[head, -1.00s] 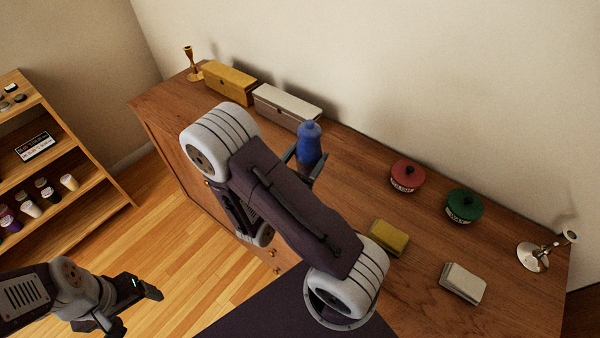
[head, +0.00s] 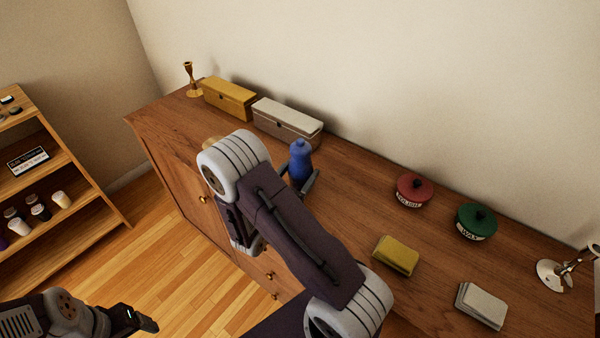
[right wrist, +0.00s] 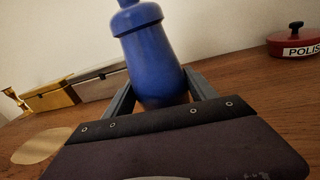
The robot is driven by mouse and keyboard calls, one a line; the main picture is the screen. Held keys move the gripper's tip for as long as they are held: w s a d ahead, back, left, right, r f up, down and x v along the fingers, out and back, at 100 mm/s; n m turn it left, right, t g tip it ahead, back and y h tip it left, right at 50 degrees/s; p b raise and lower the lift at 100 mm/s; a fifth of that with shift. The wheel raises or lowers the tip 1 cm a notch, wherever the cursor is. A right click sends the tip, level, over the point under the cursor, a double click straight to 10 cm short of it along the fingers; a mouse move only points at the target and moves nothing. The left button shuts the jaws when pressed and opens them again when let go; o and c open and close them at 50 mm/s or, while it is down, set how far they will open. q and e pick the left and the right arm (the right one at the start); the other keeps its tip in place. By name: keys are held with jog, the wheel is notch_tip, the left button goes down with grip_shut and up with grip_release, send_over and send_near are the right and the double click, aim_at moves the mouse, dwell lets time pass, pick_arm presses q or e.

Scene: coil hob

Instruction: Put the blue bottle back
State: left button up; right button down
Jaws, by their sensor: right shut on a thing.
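The blue bottle (head: 300,162) is upright at the dresser's top, in front of the white box. My right gripper (head: 303,180) is shut on its lower part. In the right wrist view the blue bottle (right wrist: 150,50) stands between the two fingers (right wrist: 160,98); its base is partly hidden behind the gripper body, so I cannot tell whether it touches the wood. My left gripper (head: 146,322) is at the lower left, off the dresser; its fingers are too cut off and small to judge.
The dresser top (head: 350,200) holds a gold box (head: 229,98), a white box (head: 287,122), a brass candlestick (head: 190,80), a red tin (head: 412,190), a green tin (head: 477,221), a yellow cloth (head: 396,255) and a grey cloth (head: 481,305). A pale round patch (right wrist: 40,145) lies left of the bottle.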

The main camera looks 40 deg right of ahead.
jog(key=shift+r, duration=0.1)
jog(key=shift+s, duration=0.1)
jog(key=shift+c, duration=1.4)
grip_release()
jog(key=shift+r, duration=0.15)
jog(key=v, duration=1.2)
